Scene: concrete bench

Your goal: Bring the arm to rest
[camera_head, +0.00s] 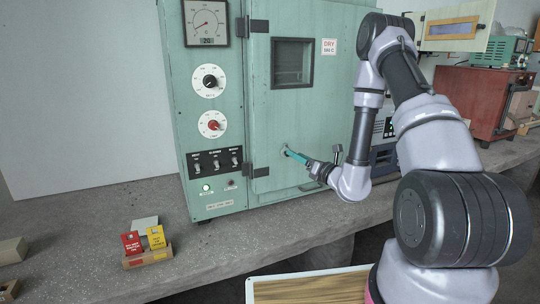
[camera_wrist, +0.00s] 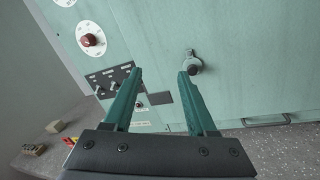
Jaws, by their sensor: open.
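My arm reaches from the right side of the head view toward the green oven cabinet (camera_head: 330,105). My gripper (camera_head: 289,153) has teal fingers and is close to the cabinet's door front. In the wrist view my gripper (camera_wrist: 160,80) has its two fingers spread apart with nothing between them. A round metal latch or knob (camera_wrist: 192,63) on the door shows beyond the right fingertip. I cannot tell whether a finger touches the door. The door looks shut.
The concrete bench (camera_head: 215,255) carries a small box of red and yellow cards (camera_head: 147,256) at left. A red cabinet (camera_head: 480,100) stands at the back right. A white-edged wood panel (camera_head: 310,288) lies below the bench front. The bench left of the cabinet is mostly clear.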

